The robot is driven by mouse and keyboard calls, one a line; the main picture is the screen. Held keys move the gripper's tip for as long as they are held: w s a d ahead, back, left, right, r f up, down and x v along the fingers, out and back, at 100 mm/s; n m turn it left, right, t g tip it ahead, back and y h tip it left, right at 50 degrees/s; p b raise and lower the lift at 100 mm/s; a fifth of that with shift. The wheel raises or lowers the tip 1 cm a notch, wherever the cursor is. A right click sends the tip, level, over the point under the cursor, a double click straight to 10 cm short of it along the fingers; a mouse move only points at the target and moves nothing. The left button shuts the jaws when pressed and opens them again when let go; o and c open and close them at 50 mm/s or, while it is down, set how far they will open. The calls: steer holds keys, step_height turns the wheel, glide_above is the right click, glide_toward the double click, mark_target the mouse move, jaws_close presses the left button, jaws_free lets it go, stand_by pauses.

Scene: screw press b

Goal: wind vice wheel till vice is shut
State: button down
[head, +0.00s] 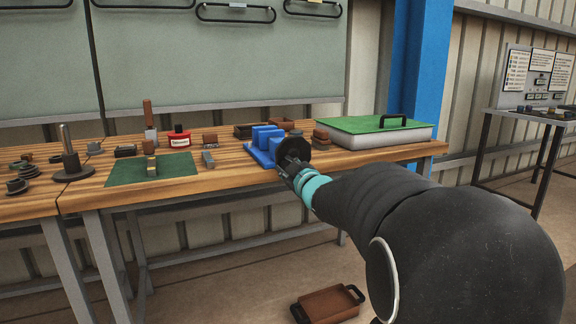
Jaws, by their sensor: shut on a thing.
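The blue vice (266,146) stands on the wooden workbench (215,182), near its front edge and right of the middle. Its dark round wheel (293,146) faces toward me at the front right of the vice. My gripper (291,163) is at the wheel and shut on it, with my dark arm reaching in from the lower right. The gripper hides the lower part of the wheel and its fingertips are hard to make out. The gap between the vice jaws is too small to judge from here.
A green-topped case (376,126) with a black handle stands right of the vice. Left are a green mat (128,171), a red container (178,140) and small parts. A brown tray (328,302) lies on the floor. A blue pillar (415,80) rises behind the bench.

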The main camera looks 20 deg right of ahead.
steer(key=shift+r+m, duration=0.15)
steer(key=shift+m, duration=0.25)
steer(key=c, duration=0.9)
jaws_free()
steer(key=shift+a, duration=0.1)
steer(key=s, duration=1.2)
steer(key=shift+d, duration=0.25)
